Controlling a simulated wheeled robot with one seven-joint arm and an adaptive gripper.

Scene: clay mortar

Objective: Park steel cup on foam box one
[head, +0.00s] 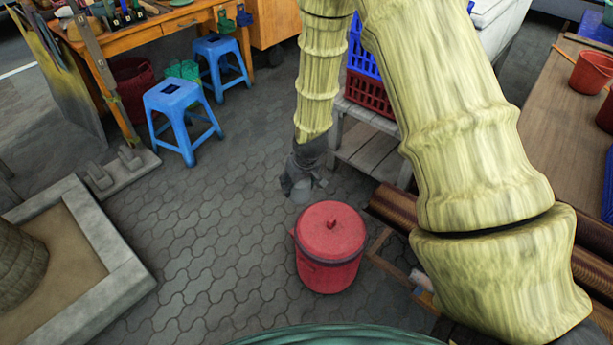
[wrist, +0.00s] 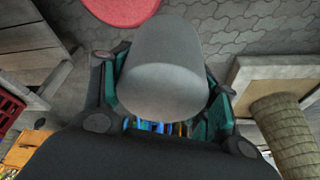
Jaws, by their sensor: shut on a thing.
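My gripper (head: 301,178) hangs over the paved ground near the middle of the head view, above and behind a red lidded bucket. It is shut on the steel cup (wrist: 163,70), a smooth grey rounded cup that fills the middle of the wrist view. The fingers stand on both sides of the cup. In the head view the cup (head: 302,192) shows only as a small grey shape below the fingers. I cannot pick out foam box one for certain; a pale white shape (head: 492,14) at the top right is partly cut off.
The red bucket (head: 330,245) stands on the paving. Blue stools (head: 172,112) and a wooden workbench (head: 170,25) are at upper left. A sand-filled curb (head: 110,255) is at left. A slatted bench (head: 368,148) holds blue and red crates (head: 368,92). Open paving lies left of the bucket.

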